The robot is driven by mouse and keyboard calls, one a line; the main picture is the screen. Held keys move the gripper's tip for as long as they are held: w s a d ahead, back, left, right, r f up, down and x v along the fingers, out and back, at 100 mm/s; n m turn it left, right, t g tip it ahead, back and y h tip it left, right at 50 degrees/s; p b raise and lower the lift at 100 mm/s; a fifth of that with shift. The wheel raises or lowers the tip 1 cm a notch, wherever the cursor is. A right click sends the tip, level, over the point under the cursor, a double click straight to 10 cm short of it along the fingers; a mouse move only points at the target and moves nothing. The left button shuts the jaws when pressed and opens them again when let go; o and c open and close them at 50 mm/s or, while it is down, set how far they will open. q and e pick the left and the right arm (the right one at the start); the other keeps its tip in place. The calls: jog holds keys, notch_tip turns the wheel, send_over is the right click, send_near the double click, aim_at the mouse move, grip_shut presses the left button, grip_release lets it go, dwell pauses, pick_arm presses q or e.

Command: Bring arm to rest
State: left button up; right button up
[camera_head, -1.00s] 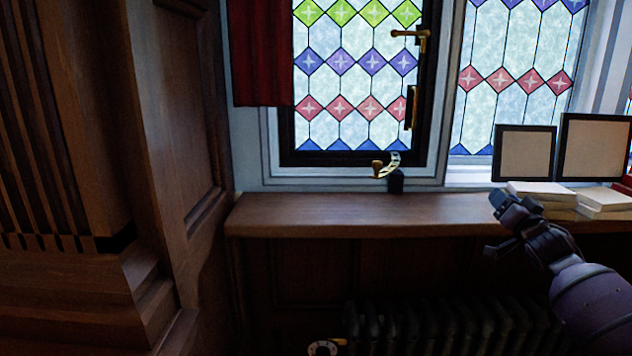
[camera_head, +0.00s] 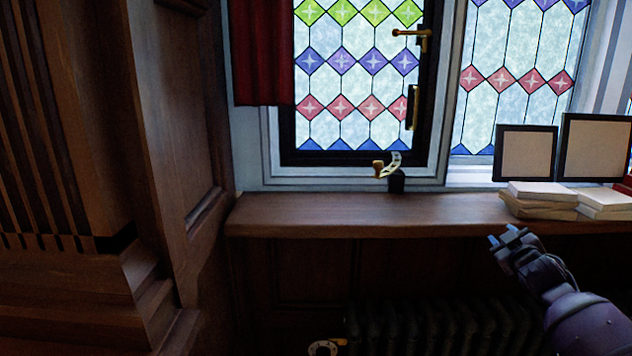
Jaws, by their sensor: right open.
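My right gripper (camera_head: 501,240) is in the lower right of the head view, at the end of my purple-grey right arm. It is open, with nothing between its fingers. It shows below the front edge of the wooden sill (camera_head: 330,212), left of and below the books. My left gripper and left arm are not in view.
Stacked books (camera_head: 540,200) and two dark frames (camera_head: 526,153) stand at the sill's right end. A brass window handle (camera_head: 386,168) stands at the window's foot. A dark radiator (camera_head: 430,326) is below the sill. Wooden panelling (camera_head: 180,130) fills the left. The sill's left half is clear.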

jog(key=s+a+f+m+g+y, duration=0.15)
jog(key=s+a+f, duration=0.35)
jog(key=s+f, duration=0.5)
jog(key=s+a+f+g, duration=0.2)
jog(key=s+a+f, duration=0.2)
jog(key=s+f, duration=0.65)
pick_arm(q)
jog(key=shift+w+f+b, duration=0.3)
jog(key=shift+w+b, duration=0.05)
jog(key=shift+b, duration=0.6)
pick_arm(e)
jog(key=s+a+f+m, duration=0.1)
jog(key=s+a+f, duration=0.2)
jog(key=s, duration=0.4)
jog(key=s+a+f+m+g, duration=0.1)
jog(key=s+a+f, duration=0.1)
jog(key=s+f, duration=0.2)
jog(key=s+a+f+m+g, duration=0.1)
jog(key=s+a+f+m, duration=0.1)
jog(key=s, duration=0.8)
notch_tip(320, 180, down, 2)
jog(key=shift+s+a+f, duration=0.25)
jog(key=shift+s+a, duration=0.1)
jog(key=shift+a, duration=0.45)
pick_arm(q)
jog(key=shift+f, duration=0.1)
pick_arm(e)
jog(key=shift+o, duration=0.2)
